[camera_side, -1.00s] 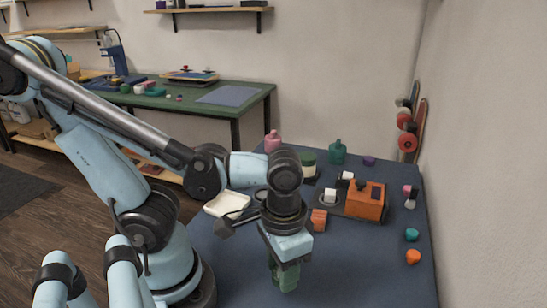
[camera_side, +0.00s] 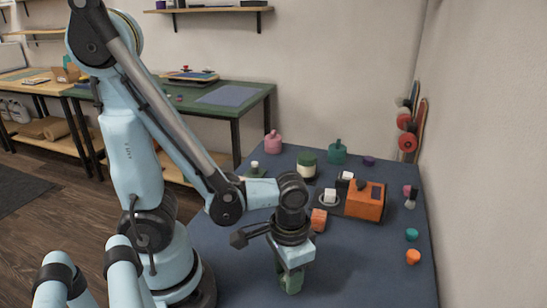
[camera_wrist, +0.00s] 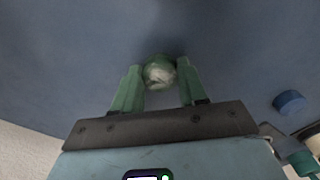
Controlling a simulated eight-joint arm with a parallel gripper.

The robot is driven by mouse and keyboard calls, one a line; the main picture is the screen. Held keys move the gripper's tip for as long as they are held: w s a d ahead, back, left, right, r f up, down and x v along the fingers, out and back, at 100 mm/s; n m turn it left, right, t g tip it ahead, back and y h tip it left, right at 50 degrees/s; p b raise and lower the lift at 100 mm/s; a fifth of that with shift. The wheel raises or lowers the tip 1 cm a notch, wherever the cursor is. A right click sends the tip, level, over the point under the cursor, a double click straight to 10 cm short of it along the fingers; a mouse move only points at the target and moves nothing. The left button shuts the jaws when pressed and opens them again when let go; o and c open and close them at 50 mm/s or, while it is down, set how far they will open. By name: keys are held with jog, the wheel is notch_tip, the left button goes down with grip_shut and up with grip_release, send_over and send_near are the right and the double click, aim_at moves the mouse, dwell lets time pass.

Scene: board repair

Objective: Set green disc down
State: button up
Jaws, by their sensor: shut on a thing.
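In the wrist view a round green thing with a pale, scuffed middle, seemingly the green disc (camera_wrist: 158,72), sits between the green fingertips of my gripper (camera_wrist: 158,85). The fingers are closed about its sides. In the side view my gripper (camera_side: 290,284) points down low over the front of the blue table top (camera_side: 350,280). The disc cannot be told apart from the green fingers there. I cannot tell whether it touches the table.
An orange block (camera_side: 318,219) and an orange box-shaped device (camera_side: 365,200) stand behind my gripper. A teal piece (camera_side: 412,235) and an orange piece (camera_side: 413,257) lie at the right. Pink (camera_side: 273,143) and green (camera_side: 337,152) bottles stand at the back. The front right is clear.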

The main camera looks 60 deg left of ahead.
jog(key=shift+f, duration=0.2)
jog(key=o, duration=1)
jog(key=shift+f, duration=0.1)
jog(key=shift+r, duration=6.1)
jog(key=shift+o, duration=0.7)
jog(key=w+a+r+t, duration=0.1)
jog(key=w+a+t, duration=0.4)
jog(key=w+t, duration=0.1)
jog(key=shift+w+a+t, duration=0.2)
jog(key=shift+w+t, duration=0.2)
jog(key=shift+w, duration=0.4)
jog(key=shift+w+a+r, duration=0.15)
jog(key=shift+w+r, duration=0.05)
jog(key=shift+w, duration=0.05)
